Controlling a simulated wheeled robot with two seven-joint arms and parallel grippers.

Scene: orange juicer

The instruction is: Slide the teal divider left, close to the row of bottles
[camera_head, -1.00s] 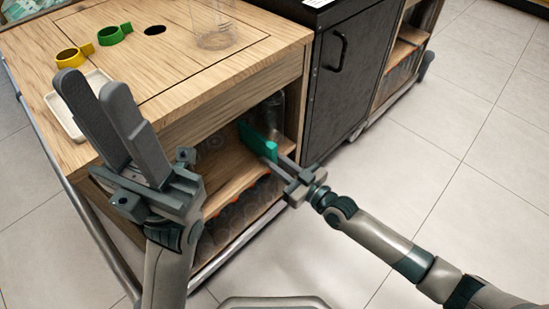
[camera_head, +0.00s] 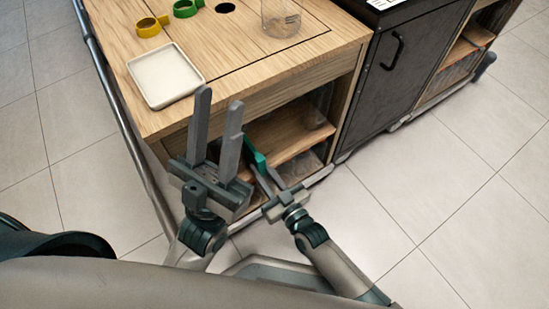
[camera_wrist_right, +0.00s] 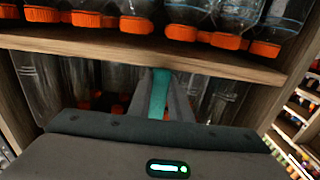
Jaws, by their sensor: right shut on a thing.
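The teal divider (camera_head: 252,152) stands on the cabinet's upper inner shelf. My right gripper (camera_head: 265,174) reaches in from the front and is shut on its near end. In the right wrist view the teal divider (camera_wrist_right: 158,95) shows as a strip between both fingers. Clear bottles (camera_wrist_right: 105,80) stand on the left of it in that view, others (camera_wrist_right: 225,98) on the right. In the head view, a clear bottle (camera_head: 319,105) stands at the compartment's right side, apart from the divider. My left gripper (camera_head: 219,100) is open and empty, pointing up, and hides the compartment's left part.
A white tray (camera_head: 165,76), a yellow ring (camera_head: 148,27), a green ring (camera_head: 184,9) and a clear container (camera_head: 281,18) are on the wooden top. A black cabinet (camera_head: 405,65) adjoins on the right. Orange-capped bottles (camera_wrist_right: 180,32) fill another shelf level. Floor is free at right.

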